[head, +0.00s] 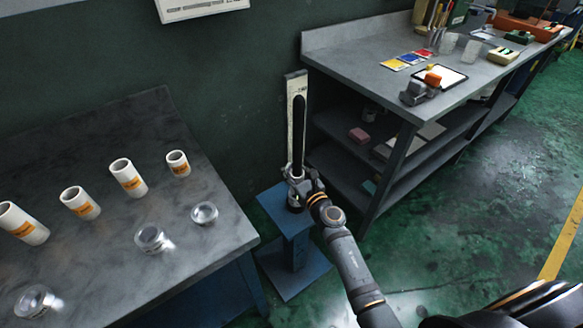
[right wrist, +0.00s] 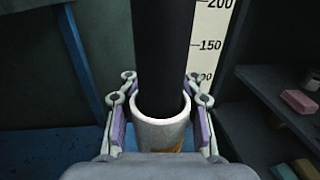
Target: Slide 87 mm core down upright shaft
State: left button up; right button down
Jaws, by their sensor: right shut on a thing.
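A black upright shaft (head: 298,130) stands in front of a pale scale board, on a blue stand. It also shows in the right wrist view (right wrist: 164,50). A white core (right wrist: 162,133) with a bit of orange label sits around the shaft, low down near the bottom of the scale. Its size marking cannot be read. My right gripper (head: 299,184) is at the shaft's lower part. Its purple-padded fingers (right wrist: 160,130) are shut on the core from both sides. The core's lower end is hidden. My left gripper is not in view.
Several white cores with orange labels (head: 128,178) and clear ring-like pieces (head: 149,237) stand on the dark table at left. The scale board (right wrist: 208,45) rises behind the shaft. A grey workbench (head: 375,60) with shelves stands close at right. The blue stand (head: 291,215) stands between them.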

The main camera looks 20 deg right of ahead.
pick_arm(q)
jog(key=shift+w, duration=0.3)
pick_arm(e)
jog(key=shift+f, duration=0.15)
jog(key=c, duration=0.8)
grip_release()
jog(key=shift+s, duration=0.1)
jog(key=v, duration=1.2)
